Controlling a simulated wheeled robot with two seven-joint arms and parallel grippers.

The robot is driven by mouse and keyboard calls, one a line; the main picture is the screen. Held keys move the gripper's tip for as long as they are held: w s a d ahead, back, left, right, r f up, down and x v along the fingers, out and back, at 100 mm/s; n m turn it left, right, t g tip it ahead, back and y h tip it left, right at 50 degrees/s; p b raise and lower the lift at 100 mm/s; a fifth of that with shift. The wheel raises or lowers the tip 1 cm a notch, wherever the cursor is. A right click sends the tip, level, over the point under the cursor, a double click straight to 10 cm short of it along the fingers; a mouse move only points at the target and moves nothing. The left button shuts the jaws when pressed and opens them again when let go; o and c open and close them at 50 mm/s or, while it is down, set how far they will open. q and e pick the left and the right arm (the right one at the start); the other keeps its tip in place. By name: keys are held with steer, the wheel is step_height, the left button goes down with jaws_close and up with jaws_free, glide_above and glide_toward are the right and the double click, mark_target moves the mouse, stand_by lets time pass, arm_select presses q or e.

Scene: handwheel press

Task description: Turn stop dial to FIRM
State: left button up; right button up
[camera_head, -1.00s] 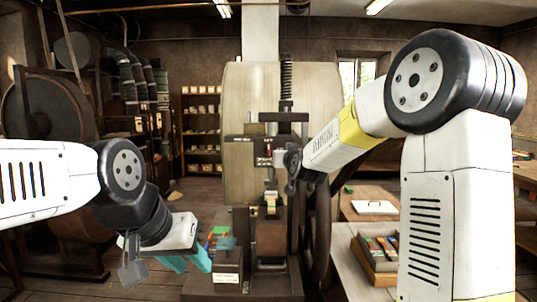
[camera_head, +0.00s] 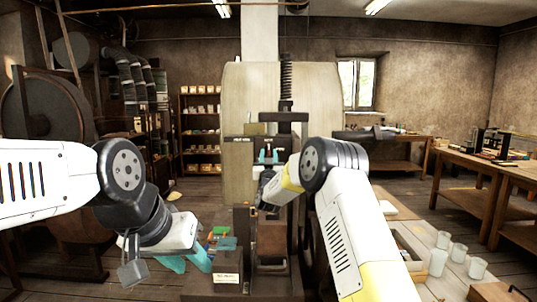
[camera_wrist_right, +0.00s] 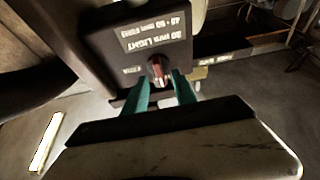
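The stop dial (camera_wrist_right: 158,70) is a small dark knob with a red bar, on the dark face of the press (camera_wrist_right: 115,50). In the right wrist view its plate appears upside down; I can read LIGHT above the dial, and smaller lettering beside it is unclear. The red bar stands roughly upright in this view. My right gripper (camera_wrist_right: 163,92) is open, its teal fingers on either side of the dial's near end; contact is not clear. In the head view the right gripper (camera_head: 267,156) is at the press front, largely covering the dial. My left gripper (camera_head: 186,262) is open and empty, low at the left.
A box with coloured items (camera_head: 222,240) stands beside the left gripper. The press's screw (camera_head: 286,80) rises above the dial. Shelves and a large wheel stand behind at left.

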steer(key=shift+x, duration=0.85)
jaws_close()
